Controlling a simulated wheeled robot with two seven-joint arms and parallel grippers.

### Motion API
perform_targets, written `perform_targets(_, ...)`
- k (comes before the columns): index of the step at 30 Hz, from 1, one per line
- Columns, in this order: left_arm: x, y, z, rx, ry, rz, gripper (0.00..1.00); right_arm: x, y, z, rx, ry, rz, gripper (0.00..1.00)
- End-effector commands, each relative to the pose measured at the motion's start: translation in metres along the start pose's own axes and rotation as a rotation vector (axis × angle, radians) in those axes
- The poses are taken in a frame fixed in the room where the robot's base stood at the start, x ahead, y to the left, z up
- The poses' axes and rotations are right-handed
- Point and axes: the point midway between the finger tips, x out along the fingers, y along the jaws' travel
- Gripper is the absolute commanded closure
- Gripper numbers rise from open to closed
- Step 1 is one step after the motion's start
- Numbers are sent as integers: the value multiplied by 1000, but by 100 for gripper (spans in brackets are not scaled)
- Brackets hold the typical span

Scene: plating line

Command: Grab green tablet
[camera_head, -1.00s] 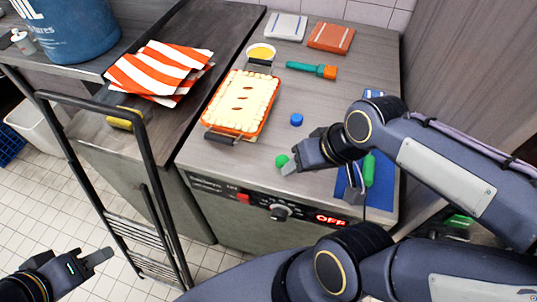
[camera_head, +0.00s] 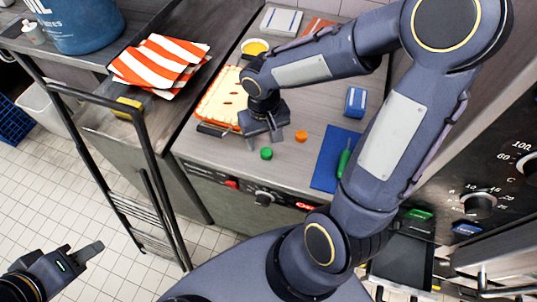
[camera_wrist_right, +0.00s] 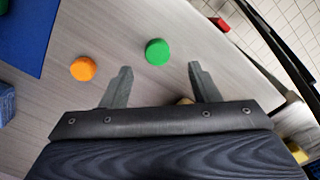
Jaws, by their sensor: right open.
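The green tablet (camera_head: 266,153) is a small round disc on the grey counter near its front edge. In the right wrist view the green tablet (camera_wrist_right: 157,52) lies just beyond the fingertips, roughly midway between them. My right gripper (camera_head: 265,141) is open and empty and points down over the counter beside the tablet. The wrist view shows the right gripper (camera_wrist_right: 160,69) with its fingers well apart. My left gripper (camera_head: 84,253) is low at the left over the floor, far from the counter. Its finger gap is unclear.
An orange tablet (camera_head: 301,136) lies right of the green one, near a blue mat (camera_head: 325,172) with a green-handled tool (camera_head: 344,158). A pie dish (camera_head: 214,101) stands left of my right gripper, partly hidden. A blue block (camera_head: 355,101) stands behind the mat.

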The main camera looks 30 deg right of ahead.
Motion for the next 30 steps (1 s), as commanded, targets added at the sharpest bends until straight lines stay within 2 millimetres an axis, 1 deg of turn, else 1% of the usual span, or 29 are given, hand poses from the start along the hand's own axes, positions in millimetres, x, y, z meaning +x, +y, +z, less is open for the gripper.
perform_targets(5, 14, -6, 7, 0, 1, 0, 64, 23, 2, 2, -1, -2, 0, 44)
perform_targets(9, 28, -13, 14, 0, 1, 0, 64, 47, 3, 3, -1, -1, -1, 44)
perform_targets(10, 30, -14, 15, 0, 0, 0, 64, 49, 3, 3, -1, -1, 0, 44)
perform_targets(12, 31, -14, 16, 0, 0, 0, 64, 52, 3, 3, -1, 0, 0, 44)
perform_targets(18, 29, -13, 14, 0, 1, 0, 64, 50, 3, 3, -1, 1, 0, 44)
perform_targets(20, 29, -13, 14, 0, 1, 0, 64, 50, 3, 3, -1, 1, 0, 51)
perform_targets(27, 29, -13, 14, 0, 1, 0, 64, 50, 3, 3, -1, 1, 0, 82)
perform_targets(29, 29, -13, 14, 0, 1, 0, 64, 50, 3, 3, -1, 1, 0, 90)
perform_targets(30, 29, -13, 14, 0, 1, 0, 64, 50, 3, 3, -1, 1, 0, 93)
